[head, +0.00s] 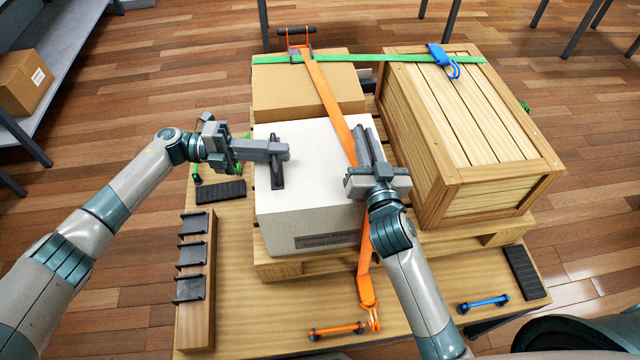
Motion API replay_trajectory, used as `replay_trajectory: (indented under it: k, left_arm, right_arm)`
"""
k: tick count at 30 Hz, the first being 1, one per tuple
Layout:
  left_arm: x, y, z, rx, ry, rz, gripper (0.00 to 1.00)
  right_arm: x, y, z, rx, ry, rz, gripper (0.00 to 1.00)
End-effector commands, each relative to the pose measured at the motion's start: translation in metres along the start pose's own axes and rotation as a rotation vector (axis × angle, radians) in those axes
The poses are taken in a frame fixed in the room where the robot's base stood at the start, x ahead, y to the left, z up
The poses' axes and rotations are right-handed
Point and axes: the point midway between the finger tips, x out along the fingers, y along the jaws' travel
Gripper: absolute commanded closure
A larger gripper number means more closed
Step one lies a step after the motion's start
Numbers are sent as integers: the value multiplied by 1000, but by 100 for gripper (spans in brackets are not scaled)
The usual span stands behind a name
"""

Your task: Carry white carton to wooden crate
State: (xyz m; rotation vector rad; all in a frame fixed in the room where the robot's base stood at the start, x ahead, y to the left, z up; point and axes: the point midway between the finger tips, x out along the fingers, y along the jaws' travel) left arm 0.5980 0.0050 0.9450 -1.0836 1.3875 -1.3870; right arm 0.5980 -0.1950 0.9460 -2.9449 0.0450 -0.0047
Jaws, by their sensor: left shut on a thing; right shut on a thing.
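The white carton (300,205) stands in the middle of the wooden pallet, a printed label on its front. My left gripper (282,152) is shut on a dark bar handle (277,172) on the carton's top. My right gripper (366,145) is shut at the carton's right side, apparently on a second handle, which the gripper mostly hides. The wooden crate (450,130) stands to the right on the same pallet. An orange strap (330,100) runs over the carton's right part and down its front, partly hidden behind my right gripper.
A brown carton (308,88) stands behind the white one. A green strap (385,58) with a blue buckle (442,58) crosses the brown carton and crate. A wooden rail with black brackets (195,255) is front left. Orange (338,330) and blue (484,303) hooked pieces lie in front.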

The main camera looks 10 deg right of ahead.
Motion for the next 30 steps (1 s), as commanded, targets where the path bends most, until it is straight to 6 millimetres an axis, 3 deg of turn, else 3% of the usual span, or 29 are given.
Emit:
replay_trajectory:
  k: [11, 30]
  left_arm:
    - [0, -10, 0, 3, -1, 0, 100]
    - [0, -48, 0, 2, 0, 0, 100]
  right_arm:
    - [0, -2, -11, 3, 4, -1, 100]
    - [0, -10, -49, 3, 5, -1, 100]
